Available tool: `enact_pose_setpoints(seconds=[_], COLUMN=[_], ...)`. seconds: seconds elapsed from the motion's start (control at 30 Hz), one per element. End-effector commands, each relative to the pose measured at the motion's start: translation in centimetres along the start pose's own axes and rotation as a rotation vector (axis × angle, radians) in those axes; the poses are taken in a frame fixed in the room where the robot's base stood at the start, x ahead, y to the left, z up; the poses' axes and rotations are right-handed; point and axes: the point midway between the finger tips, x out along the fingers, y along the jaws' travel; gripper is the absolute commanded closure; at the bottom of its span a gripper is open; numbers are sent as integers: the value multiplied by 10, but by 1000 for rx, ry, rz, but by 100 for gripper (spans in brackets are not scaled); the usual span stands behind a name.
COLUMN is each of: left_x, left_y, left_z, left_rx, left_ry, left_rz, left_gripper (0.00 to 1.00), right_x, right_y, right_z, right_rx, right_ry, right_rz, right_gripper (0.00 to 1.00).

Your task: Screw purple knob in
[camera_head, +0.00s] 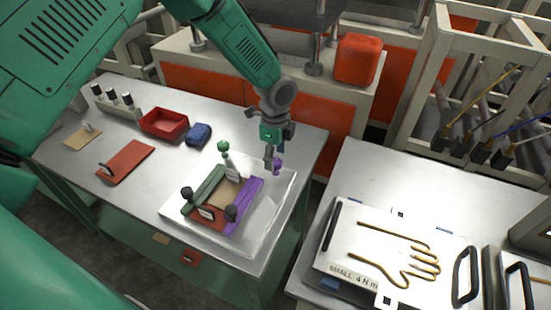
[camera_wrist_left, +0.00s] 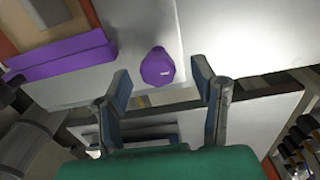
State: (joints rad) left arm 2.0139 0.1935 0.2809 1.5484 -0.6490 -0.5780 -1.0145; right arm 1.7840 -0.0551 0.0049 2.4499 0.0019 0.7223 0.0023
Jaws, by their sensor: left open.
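The purple knob (camera_head: 277,166) stands near the far right corner of the fixture on the white plate. It also shows in the left wrist view (camera_wrist_left: 157,67) as a rounded purple cap just beyond my fingertips. My left gripper (camera_head: 270,158) points down right beside the knob; in the left wrist view its two fingers (camera_wrist_left: 162,85) are spread apart with nothing between them. The purple bar (camera_head: 244,205) of the frame-shaped fixture lies left of and nearer than the knob. It also shows in the left wrist view (camera_wrist_left: 62,57). My right gripper is not in view.
A red tray (camera_head: 164,124) and a blue item (camera_head: 198,134) lie at the back left. A second table with a glove-outline plate (camera_head: 390,255) stands at right.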

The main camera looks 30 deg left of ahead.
Motion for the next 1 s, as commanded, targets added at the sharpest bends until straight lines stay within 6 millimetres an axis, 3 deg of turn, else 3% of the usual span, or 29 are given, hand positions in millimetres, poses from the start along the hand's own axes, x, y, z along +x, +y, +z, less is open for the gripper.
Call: enact_pose_setpoints(seconds=[0.3, 0.5, 1.0], left_x=[-69, -96, -102], left_y=[-2, -2, -2], left_z=[1, 2, 2], left_rx=[-1, -1, 0], left_ry=[1, 1, 0], left_rz=[-4, -3, 0], left_gripper=[47, 47, 47], right_x=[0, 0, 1], right_y=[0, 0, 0], right_z=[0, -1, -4], right_rx=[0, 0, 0], right_ry=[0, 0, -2], right_rz=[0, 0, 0], right_gripper=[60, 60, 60])
